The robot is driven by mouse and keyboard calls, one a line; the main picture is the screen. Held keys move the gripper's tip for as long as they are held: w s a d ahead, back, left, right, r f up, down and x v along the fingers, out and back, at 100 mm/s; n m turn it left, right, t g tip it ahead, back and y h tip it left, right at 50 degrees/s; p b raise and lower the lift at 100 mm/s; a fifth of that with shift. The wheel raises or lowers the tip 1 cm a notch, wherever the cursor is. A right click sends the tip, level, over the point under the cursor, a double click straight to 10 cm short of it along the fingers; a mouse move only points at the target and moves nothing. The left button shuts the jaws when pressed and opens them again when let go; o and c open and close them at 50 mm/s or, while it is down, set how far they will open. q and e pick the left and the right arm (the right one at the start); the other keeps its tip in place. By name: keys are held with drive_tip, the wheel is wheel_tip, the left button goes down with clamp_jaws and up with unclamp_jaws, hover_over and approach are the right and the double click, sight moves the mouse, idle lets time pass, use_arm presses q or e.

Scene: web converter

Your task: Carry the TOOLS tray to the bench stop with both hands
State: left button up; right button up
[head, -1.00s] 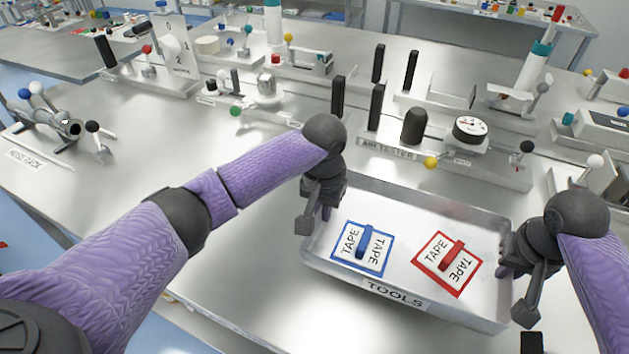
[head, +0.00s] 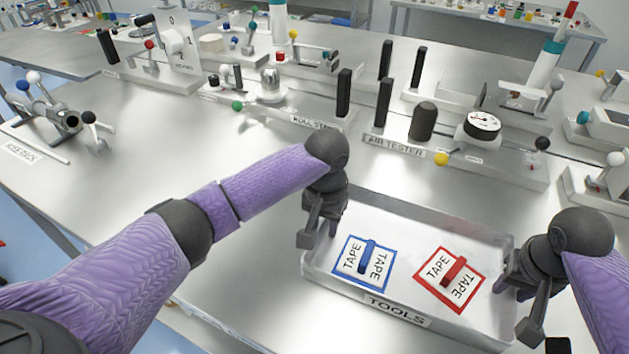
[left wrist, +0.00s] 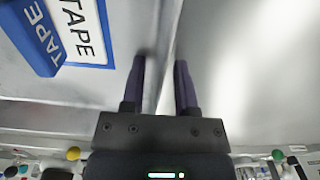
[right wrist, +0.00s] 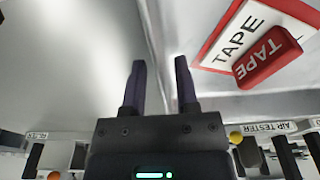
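The shallow metal TOOLS tray (head: 345,294) is in the lower right of the head view, its label facing me. Inside lie a blue-framed TAPE card with a blue handle (head: 364,262) and a red-framed one with a red handle (head: 450,279). Any gap under the tray cannot be told. I cannot identify the bench stop.
Behind the tray stand the AIR TESTER (head: 395,146) with black posts and a gauge (head: 482,125). A rack with knobs (head: 62,118) is at far left. A small black block (head: 558,345) shows at the bottom right. The bench left of the tray is clear.

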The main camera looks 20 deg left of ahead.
use_arm(q)
wheel_tip(320, 180, up, 12)
drive_tip(key=shift+w+f, duration=0.1)
use_arm(e)
drive_tip(key=shift+a, duration=0.1)
drive_tip(key=shift+r, duration=0.4)
drive_tip(key=r, duration=0.6)
drive_tip(key=s+r, duration=0.1)
drive_tip(key=r, duration=0.3)
drive_tip(key=shift+r, duration=0.1)
drive_tip(key=shift+s+r, duration=0.15)
drive_tip(key=shift+r, duration=0.35)
